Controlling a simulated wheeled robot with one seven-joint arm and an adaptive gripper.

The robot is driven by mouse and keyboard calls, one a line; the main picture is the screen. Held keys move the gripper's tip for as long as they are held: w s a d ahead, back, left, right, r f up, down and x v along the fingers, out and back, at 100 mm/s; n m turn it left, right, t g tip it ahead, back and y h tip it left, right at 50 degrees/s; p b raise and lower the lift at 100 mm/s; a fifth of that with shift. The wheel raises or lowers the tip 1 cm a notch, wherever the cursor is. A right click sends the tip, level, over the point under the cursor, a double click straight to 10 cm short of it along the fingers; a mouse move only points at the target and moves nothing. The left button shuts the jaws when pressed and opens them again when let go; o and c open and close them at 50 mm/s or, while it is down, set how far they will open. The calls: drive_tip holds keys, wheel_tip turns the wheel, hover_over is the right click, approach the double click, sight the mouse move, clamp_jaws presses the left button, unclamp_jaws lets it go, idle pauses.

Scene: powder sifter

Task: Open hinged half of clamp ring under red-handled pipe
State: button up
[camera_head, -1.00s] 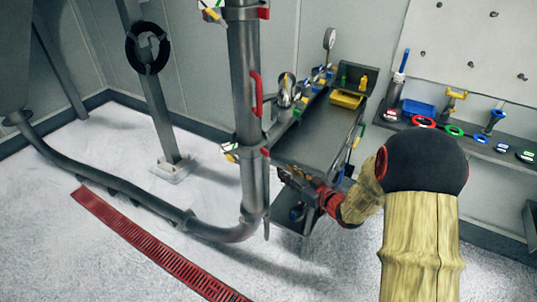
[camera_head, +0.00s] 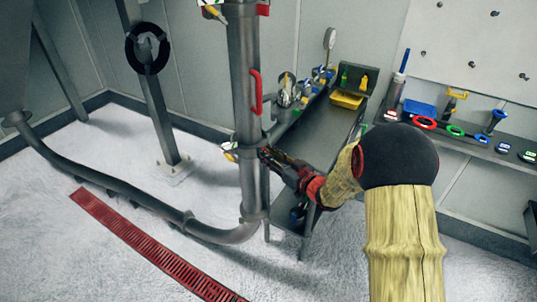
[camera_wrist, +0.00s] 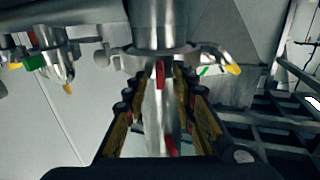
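The pipe with the red handle (camera_head: 256,92) stands upright in the head view. The clamp ring (camera_head: 245,151) circles the pipe below that handle; in the wrist view a metal ring (camera_wrist: 135,52) shows at the top middle. My gripper (camera_head: 264,153) is at the ring's right side. In the wrist view my gripper (camera_wrist: 162,88) has its two fingers spread, with a red piece (camera_wrist: 160,74) and a pale metal part between them. I cannot tell whether the fingers touch it. The hinged half's opening is too small to make out.
A dark cart (camera_head: 318,132) with a yellow bin (camera_head: 346,99) stands behind my arm. A shelf (camera_head: 455,140) with coloured rings runs along the right wall. A second clamp with a red part (camera_head: 263,10) sits higher on the pipe. A red floor grate (camera_head: 150,245) lies at left.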

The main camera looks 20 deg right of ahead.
drive_tip(key=c, duration=0.4)
clamp_jaws()
idle(0.5)
